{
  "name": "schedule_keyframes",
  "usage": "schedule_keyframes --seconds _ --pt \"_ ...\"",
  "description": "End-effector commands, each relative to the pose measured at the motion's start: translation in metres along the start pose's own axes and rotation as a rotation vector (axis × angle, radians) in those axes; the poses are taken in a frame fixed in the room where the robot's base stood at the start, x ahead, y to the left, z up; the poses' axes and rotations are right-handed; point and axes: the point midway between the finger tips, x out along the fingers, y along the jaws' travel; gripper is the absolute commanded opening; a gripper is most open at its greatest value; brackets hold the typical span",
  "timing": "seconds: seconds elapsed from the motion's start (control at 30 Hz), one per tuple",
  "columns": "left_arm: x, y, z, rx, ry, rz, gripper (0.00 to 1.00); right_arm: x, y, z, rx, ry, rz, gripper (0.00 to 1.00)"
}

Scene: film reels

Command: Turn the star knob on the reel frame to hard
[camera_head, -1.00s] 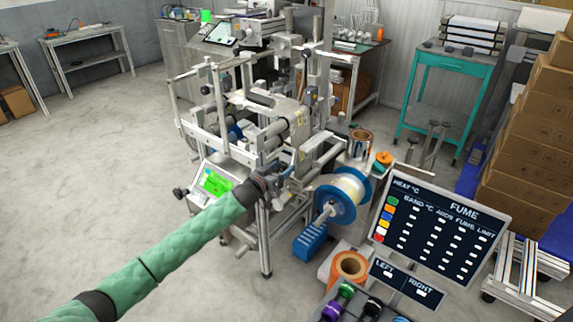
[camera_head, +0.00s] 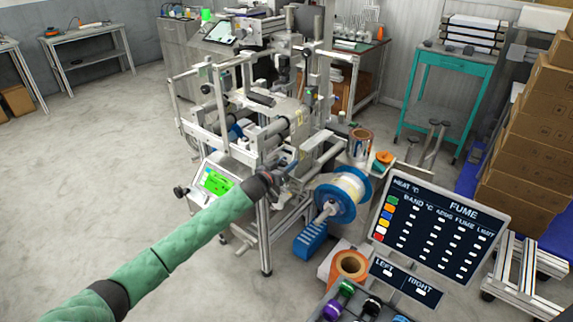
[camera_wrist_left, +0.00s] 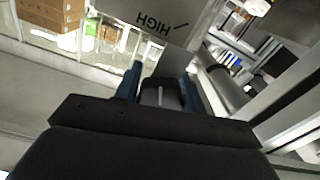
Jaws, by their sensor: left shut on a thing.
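The reel frame (camera_head: 262,133) is a silver machine with rollers in the middle of the head view. My left arm reaches its front, and my left gripper (camera_head: 281,172) is small and partly hidden there. In the left wrist view, the gripper's two blue fingers (camera_wrist_left: 162,90) are shut on a dark knob (camera_wrist_left: 160,97) with a pale line on it. The knob's far side and star outline are hidden. My right gripper is not in view.
A blue-flanged reel (camera_head: 345,195) sits right of my gripper. A dark FUME board (camera_head: 440,222) and an orange roll (camera_head: 350,266) stand at the lower right. A green-screened panel (camera_head: 216,182) is left of my wrist. Floor at the left is open.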

Motion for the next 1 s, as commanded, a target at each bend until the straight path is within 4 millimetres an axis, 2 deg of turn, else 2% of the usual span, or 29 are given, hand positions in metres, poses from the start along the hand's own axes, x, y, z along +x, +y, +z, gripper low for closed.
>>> schedule_keyframes --seconds 0.13,0.33,0.5,0.9,0.93,1.0 --pt "0.0 0.0 -0.001 0.096 -0.001 0.0 0.17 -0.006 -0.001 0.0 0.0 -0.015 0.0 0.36" --pt "0.0 -0.001 0.0 0.316 -0.001 -0.001 0.17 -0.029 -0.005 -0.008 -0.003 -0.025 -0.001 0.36" --pt "0.0 -0.001 0.0 0.448 -0.001 -0.001 0.17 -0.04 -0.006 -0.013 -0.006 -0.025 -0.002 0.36" --pt "0.0 -0.001 0.001 0.485 -0.001 0.0 0.17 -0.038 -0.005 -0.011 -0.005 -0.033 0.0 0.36" --pt "0.0 -0.001 0.001 0.485 -0.001 0.0 0.46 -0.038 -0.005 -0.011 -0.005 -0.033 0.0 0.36" --pt "0.0 -0.001 0.001 0.485 -0.001 0.0 0.59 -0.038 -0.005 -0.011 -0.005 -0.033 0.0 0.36"
